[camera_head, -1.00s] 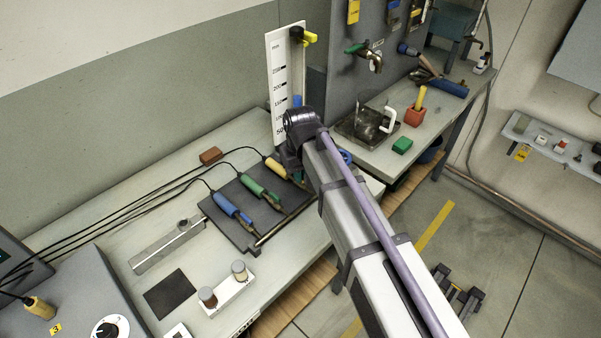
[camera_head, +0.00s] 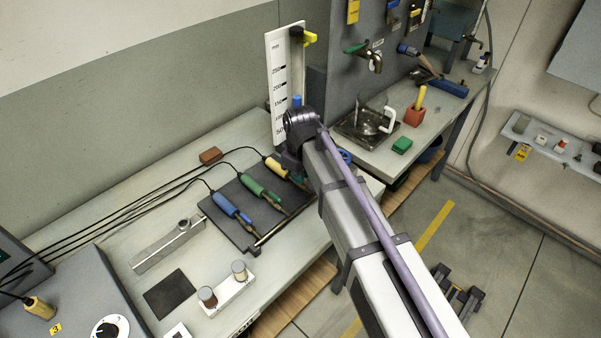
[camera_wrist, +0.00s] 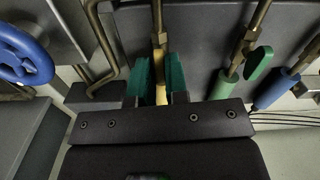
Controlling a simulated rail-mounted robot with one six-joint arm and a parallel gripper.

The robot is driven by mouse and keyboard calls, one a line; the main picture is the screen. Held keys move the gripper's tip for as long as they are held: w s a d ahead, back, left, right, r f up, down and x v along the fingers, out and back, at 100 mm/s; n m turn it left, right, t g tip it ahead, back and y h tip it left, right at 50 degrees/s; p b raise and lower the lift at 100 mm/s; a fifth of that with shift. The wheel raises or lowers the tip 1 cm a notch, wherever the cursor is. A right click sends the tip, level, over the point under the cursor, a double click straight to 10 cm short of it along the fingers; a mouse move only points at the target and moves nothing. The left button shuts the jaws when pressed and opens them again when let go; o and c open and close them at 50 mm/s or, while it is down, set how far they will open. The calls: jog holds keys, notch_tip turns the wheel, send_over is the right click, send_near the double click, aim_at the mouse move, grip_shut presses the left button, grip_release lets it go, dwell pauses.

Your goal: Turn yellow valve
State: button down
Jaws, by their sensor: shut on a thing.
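My gripper (camera_wrist: 160,82) is shut around a yellow handle (camera_wrist: 160,68) in the wrist view, with a teal finger on each side. A brass stem runs up from this handle. In the head view the yellow-handled piece (camera_head: 275,167) lies at the far end of the dark panel, beside my wrist. My arm covers part of it and hides the fingertips.
The green handle (camera_head: 252,185) and blue handle (camera_head: 225,205) lie beside it on the dark panel (camera_head: 240,237), with black cables running left. The gauge board (camera_head: 279,85) stands behind my wrist. A blue handwheel (camera_wrist: 22,55) is at left in the wrist view.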

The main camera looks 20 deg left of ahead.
dwell(0.3)
jog(key=c, duration=1.2)
grip_release()
notch_tip(320, 180, up, 11)
jog(key=p, duration=1)
jog(key=shift+f+p, duration=0.1)
jog(key=shift+p, duration=0.3)
jog(key=s+d+m, duration=0.3)
jog(key=d+m, duration=0.1)
jog(key=d, duration=0.7)
jog(key=s+d+m, duration=0.3)
jog(key=d+m, duration=0.2)
jog(key=d, duration=0.6)
jog(key=s+d+m, duration=0.4)
jog(key=d, duration=0.8)
jog(key=shift+d+m, duration=0.1)
jog(key=shift+m, duration=0.3)
